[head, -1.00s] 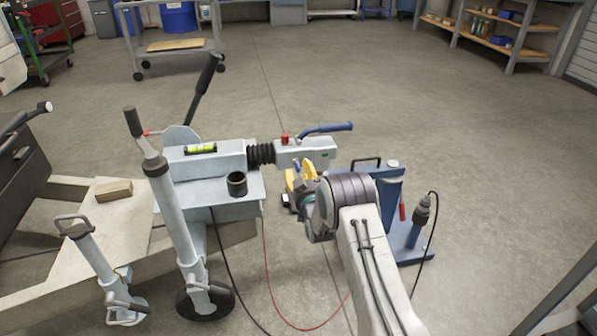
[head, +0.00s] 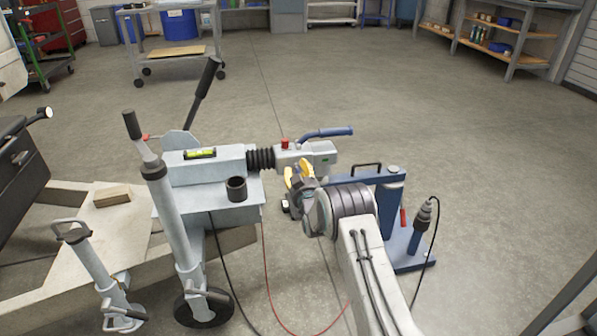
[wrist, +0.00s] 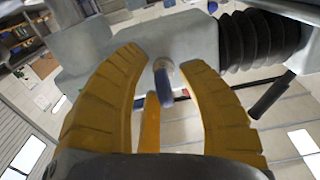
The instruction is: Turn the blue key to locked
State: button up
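The blue key (wrist: 165,88) sticks out from a round silver lock in the underside or side of the grey coupling head (wrist: 188,35) in the wrist view. The coupling head (head: 320,153) is also in the head view, where I cannot make out the key behind my gripper. My gripper (wrist: 163,62) has thick yellow fingers. They are spread on the left and right of the key, with a gap showing on both sides, and another finger stands lower behind. In the head view my gripper (head: 304,170) is just below the coupling head.
A blue handle (head: 328,132) and red button (head: 285,143) top the coupling. A black bellows (head: 261,159) adjoins it. A blue stand (head: 392,200) is close right of my arm. A red cable (head: 268,270) hangs below. Open floor lies beyond.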

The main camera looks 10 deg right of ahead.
grip_shut()
jog(key=shift+n, duration=0.3)
jog(key=n, duration=0.4)
jog(key=shift+r, duration=0.1)
jog(key=n, duration=0.4)
jog(key=shift+r+n, duration=0.1)
jog(key=shift+n, duration=0.2)
jog(key=n, duration=0.8)
jog(key=shift+a+r, duration=0.1)
jog(key=shift+n, duration=0.5)
